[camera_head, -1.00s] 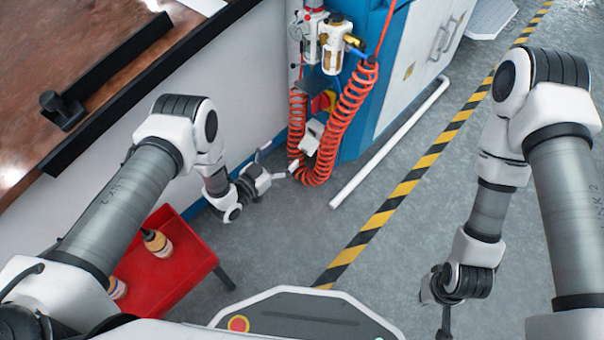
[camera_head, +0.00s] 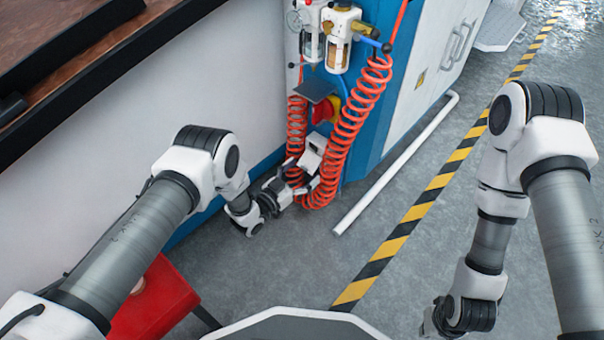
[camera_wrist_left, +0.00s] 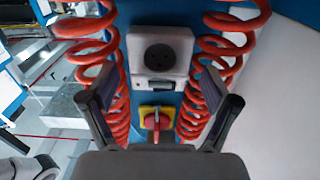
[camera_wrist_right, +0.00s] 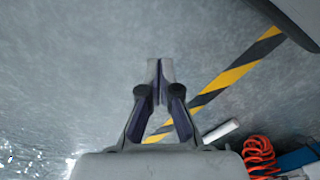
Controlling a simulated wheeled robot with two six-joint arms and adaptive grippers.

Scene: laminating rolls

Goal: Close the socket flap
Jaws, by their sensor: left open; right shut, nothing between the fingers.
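The white socket box (camera_head: 313,148) is low on the blue cabinet side, between two hanging red coils. In the left wrist view, its square face (camera_wrist_left: 180,45) shows a dark round socket, uncovered. A pale strip with a dark slot, seemingly the open flap (camera_wrist_left: 150,85) seen nearly edge-on, lies along the face's lower side in that view. My left gripper (camera_wrist_left: 155,92) is open and empty, its fingers spread either side of the strip; contact cannot be told. In the head view it (camera_head: 301,178) is at the box. My right gripper (camera_wrist_right: 160,75) is shut and empty over the floor.
The red coiled hose (camera_head: 360,110) hangs close beside the left gripper. A red-and-yellow switch (camera_wrist_left: 156,118) is near the socket. A white pipe (camera_head: 395,165) lies on the floor. A red stool (camera_head: 155,305) stands lower left. Floor around the striped tape (camera_head: 410,218) is clear.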

